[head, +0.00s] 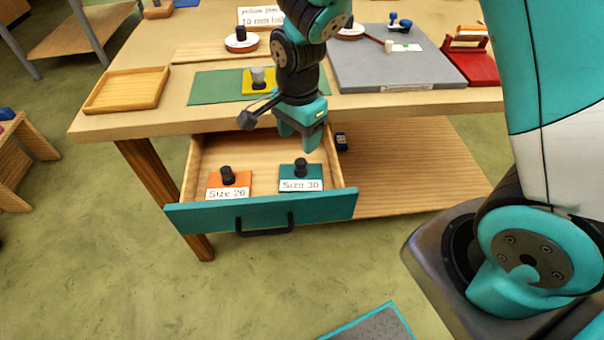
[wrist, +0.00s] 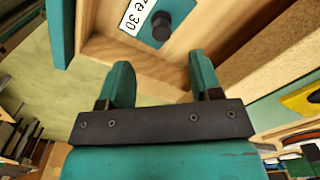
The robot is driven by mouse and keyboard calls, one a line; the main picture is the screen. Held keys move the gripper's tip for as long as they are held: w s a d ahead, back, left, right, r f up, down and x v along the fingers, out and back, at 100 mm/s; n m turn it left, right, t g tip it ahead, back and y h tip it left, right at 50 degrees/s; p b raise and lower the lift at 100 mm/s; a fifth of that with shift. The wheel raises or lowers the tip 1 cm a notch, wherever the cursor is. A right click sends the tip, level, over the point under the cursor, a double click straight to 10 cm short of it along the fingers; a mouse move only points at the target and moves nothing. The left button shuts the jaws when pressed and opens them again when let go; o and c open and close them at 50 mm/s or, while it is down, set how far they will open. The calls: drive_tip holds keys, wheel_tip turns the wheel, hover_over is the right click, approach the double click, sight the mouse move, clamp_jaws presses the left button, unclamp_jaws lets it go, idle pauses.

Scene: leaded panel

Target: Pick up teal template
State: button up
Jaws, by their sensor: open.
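The teal template (head: 301,173), with a black knob and a "Size 30" label, lies in the right part of the open drawer (head: 240,217). It also shows at the top of the wrist view (wrist: 172,14), partly cut off by the frame edge. An orange template (head: 229,180) labelled "Size 20" lies to its left in the drawer. My gripper (head: 297,142) is above the back right of the drawer, pointing down, apart from the teal template. In the wrist view its two teal fingers (wrist: 160,82) are spread with nothing between them.
The workbench edge and a green mat (head: 213,88) with a yellow template (head: 257,82) are right behind my gripper. A wooden tray (head: 127,90) is at the left, a grey board (head: 390,68) and red tool (head: 468,62) at the right. The drawer walls surround both templates.

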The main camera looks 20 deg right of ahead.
sight(299, 162)
wheel_tip(299, 162, down, 9)
drive_tip(key=shift+d+r, duration=0.1)
drive_tip(key=shift+d, duration=0.05)
drive_tip(key=c, duration=1)
drive_tip(key=shift+o, duration=0.2)
drive_tip(key=shift+w, duration=0.1)
wheel_tip(299, 162, up, 20)
drive_tip(key=p, duration=0.1)
drive_tip(key=shift+o, duration=0.4)
drive_tip(key=shift+c, duration=0.4)
